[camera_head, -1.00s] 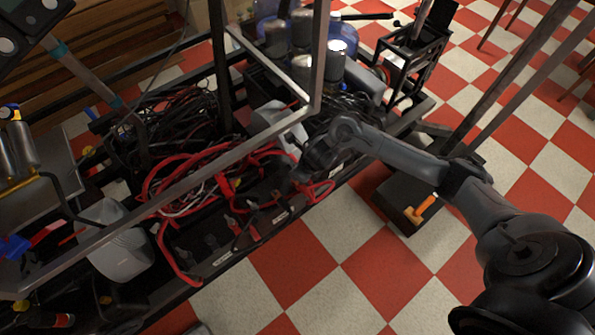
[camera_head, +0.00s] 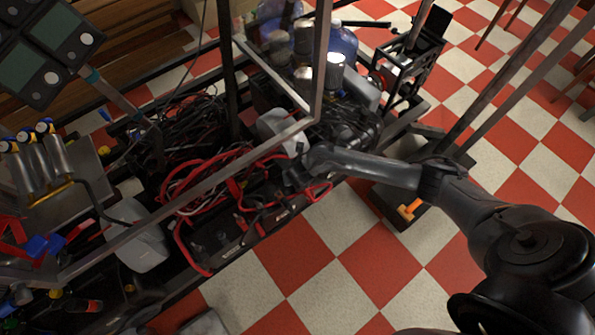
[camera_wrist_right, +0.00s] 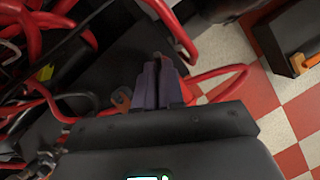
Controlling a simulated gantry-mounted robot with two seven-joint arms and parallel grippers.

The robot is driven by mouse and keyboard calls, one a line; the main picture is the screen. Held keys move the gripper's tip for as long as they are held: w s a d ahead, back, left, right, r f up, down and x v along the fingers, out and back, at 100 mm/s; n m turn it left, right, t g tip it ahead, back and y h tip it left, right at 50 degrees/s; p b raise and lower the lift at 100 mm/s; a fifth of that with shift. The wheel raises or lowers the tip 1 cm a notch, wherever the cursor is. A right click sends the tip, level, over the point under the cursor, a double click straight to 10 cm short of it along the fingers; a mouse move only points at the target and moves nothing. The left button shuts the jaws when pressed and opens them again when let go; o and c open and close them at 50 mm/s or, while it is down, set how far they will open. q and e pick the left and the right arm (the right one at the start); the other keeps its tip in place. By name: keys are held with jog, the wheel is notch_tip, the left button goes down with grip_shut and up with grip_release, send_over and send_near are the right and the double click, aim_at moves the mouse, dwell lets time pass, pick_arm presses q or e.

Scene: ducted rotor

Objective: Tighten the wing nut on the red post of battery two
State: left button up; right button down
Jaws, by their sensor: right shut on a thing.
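Black batteries (camera_head: 213,240) stand in a row in the cart's lower tray, with red cables over them. My right gripper (camera_head: 290,183) reaches down to the far right end of this row. In the right wrist view its two dark fingers (camera_wrist_right: 163,82) are together over a black battery top (camera_wrist_right: 115,62), beside thick red cables. It is shut on a small part, apparently the wing nut, which the fingers hide. The red post under it is hidden too. A small orange-brown fitting (camera_wrist_right: 122,98) shows left of the fingers. My left gripper is not in view.
A metal frame bar (camera_head: 180,215) crosses above the batteries. Tangled black and red cables (camera_head: 195,120) fill the cart behind. A dark box with an orange handle (camera_head: 409,208) sits on the checkered floor at right.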

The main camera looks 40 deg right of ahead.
jog(key=m+p, duration=0.2)
jog(key=m+g+h+p, duration=0.1)
jog(key=p, duration=0.1)
jog(key=m+p, duration=0.1)
jog(key=m, duration=0.1)
jog(key=shift+w+a+r+m+g+p, duration=0.25)
jog(key=shift+a+r+m+g+p, duration=0.05)
jog(key=shift+r+p, duration=0.1)
jog(key=shift+w+m+g+h+p, duration=0.1)
jog(key=shift+m+g+h+p, duration=0.2)
jog(key=shift+m+p, duration=0.4)
jog(key=m+p, duration=0.1)
jog(key=m, duration=0.1)
jog(key=shift+w+f+m+g, duration=0.1)
jog(key=shift+f+m+g, duration=0.05)
jog(key=shift+m+g, duration=0.25)
jog(key=shift+w+m+g+h+p, duration=0.1)
jog(key=shift+m+g+h+p, duration=0.35)
jog(key=shift+m, duration=0.85)
jog(key=shift+f, duration=0.1)
jog(key=c, duration=1.2)
grip_release()
jog(key=shift+c, duration=0.2)
jog(key=shift+f, duration=0.1)
